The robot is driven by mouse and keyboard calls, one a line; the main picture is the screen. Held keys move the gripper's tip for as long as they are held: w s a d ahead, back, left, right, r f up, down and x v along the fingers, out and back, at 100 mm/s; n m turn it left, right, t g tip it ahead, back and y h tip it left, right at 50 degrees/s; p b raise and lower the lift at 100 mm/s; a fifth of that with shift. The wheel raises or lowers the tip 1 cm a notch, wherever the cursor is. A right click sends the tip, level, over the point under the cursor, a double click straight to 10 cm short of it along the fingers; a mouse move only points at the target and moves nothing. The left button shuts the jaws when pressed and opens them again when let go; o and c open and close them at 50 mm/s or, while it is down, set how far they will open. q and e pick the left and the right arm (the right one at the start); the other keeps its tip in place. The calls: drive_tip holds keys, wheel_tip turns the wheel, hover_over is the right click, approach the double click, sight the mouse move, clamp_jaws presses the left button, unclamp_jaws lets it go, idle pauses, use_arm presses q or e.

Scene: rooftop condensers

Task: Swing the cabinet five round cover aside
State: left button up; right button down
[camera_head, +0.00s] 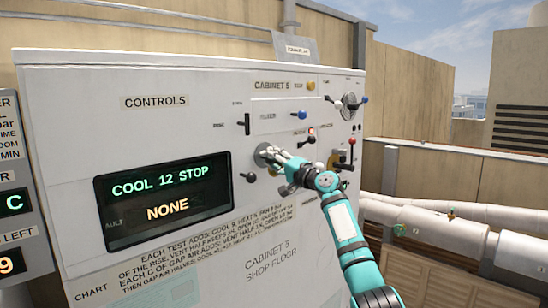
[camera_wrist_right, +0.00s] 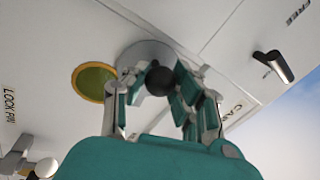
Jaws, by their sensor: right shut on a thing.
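The front of cabinet five (camera_head: 170,130) fills the middle of the head view, with a "CABINET 5" label near its top. The round grey cover (camera_head: 263,149) is on the panel right of the display, partly hidden by my right gripper (camera_head: 277,160). In the right wrist view the cover (camera_wrist_right: 143,50) is a grey disc with a black knob (camera_wrist_right: 159,80). My right gripper's fingers are on either side of this knob and shut on it. A yellow-rimmed round opening or window (camera_wrist_right: 92,82) shows beside the disc, uncovered. My left gripper is not in view.
The display (camera_head: 160,200) reads "COOL 12 STOP" and "NONE". Several levers and knobs stick out around the cover, including a blue-tipped lever (camera_head: 300,115) above and a red-knobbed switch (camera_head: 351,141) to the right. White pipes (camera_head: 440,225) run at the right.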

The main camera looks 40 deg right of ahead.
drive_tip(key=shift+w+a+r+m+p, duration=0.1)
drive_tip(key=shift+a+r+m+p, duration=0.3)
drive_tip(key=shift+m, duration=0.2)
drive_tip(key=shift+r+m, duration=0.2)
drive_tip(key=shift+m, duration=0.2)
drive_tip(key=shift+d+r, duration=0.1)
